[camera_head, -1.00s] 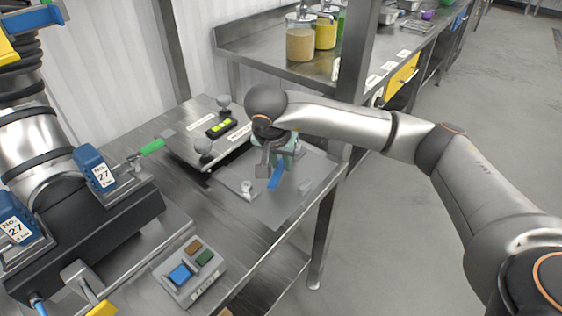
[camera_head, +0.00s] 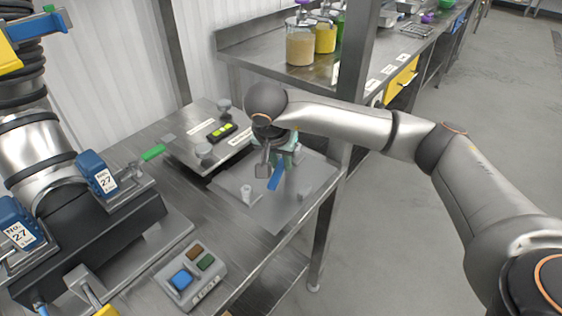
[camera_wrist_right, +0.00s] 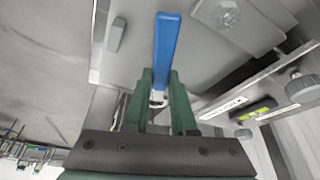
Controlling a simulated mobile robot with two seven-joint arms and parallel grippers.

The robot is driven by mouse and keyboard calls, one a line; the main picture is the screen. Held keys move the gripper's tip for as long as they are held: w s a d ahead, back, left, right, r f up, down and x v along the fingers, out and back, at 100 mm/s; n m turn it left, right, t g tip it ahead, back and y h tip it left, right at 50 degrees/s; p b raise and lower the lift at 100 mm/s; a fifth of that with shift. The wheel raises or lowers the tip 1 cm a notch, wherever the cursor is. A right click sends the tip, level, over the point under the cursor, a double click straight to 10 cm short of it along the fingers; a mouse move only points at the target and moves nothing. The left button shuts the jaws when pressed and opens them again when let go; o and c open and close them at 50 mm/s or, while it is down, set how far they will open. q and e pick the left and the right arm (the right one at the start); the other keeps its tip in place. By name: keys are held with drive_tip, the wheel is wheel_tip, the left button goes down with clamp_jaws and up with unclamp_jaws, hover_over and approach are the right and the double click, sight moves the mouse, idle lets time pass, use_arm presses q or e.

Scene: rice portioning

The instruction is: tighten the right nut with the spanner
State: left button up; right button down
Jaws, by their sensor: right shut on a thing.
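My right gripper (camera_head: 284,160) points down over a grey plate (camera_head: 268,214) on the bench. Its green fingers (camera_wrist_right: 158,82) are shut on the spanner (camera_wrist_right: 164,50), whose blue part sticks out past the fingertips. The blue part also shows in the head view (camera_head: 275,178). A small grey fitting (camera_head: 305,190), seemingly the right nut, stands on the right of the plate, apart from the blue part. Another grey fitting (camera_head: 246,193) stands on the left. My left gripper is out of view.
A raised platform with knobs and a yellow-green level (camera_head: 222,132) lies behind the plate. A green-handled tool (camera_head: 153,152) is at left. A button box (camera_head: 189,276) sits in front. A steel post (camera_head: 355,80) rises behind my right arm.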

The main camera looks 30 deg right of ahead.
drive_tip(key=shift+r, duration=0.25)
idle(0.3)
drive_tip(key=shift+r+p, duration=1.4)
drive_tip(key=shift+r, duration=0.5)
drive_tip(key=shift+r, duration=0.1)
